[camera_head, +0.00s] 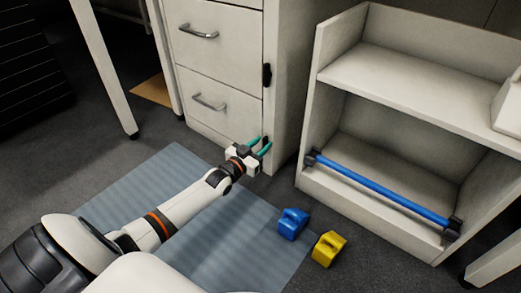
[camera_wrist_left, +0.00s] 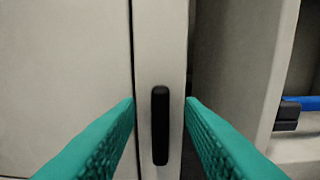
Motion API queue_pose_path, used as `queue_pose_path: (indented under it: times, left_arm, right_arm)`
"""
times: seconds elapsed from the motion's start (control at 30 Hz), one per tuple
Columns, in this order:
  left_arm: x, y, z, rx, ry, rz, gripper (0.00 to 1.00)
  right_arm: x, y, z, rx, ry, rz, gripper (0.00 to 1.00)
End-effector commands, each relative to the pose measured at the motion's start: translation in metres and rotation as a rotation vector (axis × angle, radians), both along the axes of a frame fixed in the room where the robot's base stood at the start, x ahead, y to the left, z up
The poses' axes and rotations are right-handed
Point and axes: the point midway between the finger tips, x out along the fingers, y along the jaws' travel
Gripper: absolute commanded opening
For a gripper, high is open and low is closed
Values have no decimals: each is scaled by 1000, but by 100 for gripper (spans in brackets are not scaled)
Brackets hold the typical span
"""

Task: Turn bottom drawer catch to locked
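The bottom drawer (camera_head: 235,111) of the white cabinet is closed, with a metal handle (camera_head: 209,102) on its front. A black catch (camera_wrist_left: 160,125) stands upright on the cabinet's edge strip, just right of the drawer seam, in the left wrist view. My left gripper (camera_head: 259,144) is at the lower front corner of the cabinet. In the left wrist view its teal fingers (camera_wrist_left: 160,115) are spread, one on each side of the catch, with gaps showing. In the head view the fingers partly hide this catch. My right gripper is in neither view.
Another black catch (camera_head: 267,76) is higher on the cabinet edge. A white shelf unit (camera_head: 308,181) with a blue bar (camera_head: 385,190) stands right of the cabinet.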

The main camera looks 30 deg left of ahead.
Motion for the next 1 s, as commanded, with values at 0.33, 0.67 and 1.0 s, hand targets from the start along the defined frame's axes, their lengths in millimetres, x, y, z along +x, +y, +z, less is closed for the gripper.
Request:
queue_pose_path:
  times: [0.33, 0.67, 1.0]
  left_arm:
    - [2, 0, 1, 0, 1, 0, 25]
    - [1, 0, 1, 3, 1, 0, 0]
    - [1, -2, 3, 112, -7, 0, 0]
  right_arm:
    - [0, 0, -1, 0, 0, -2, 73]
    - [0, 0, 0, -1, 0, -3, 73]
    - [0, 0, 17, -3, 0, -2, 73]
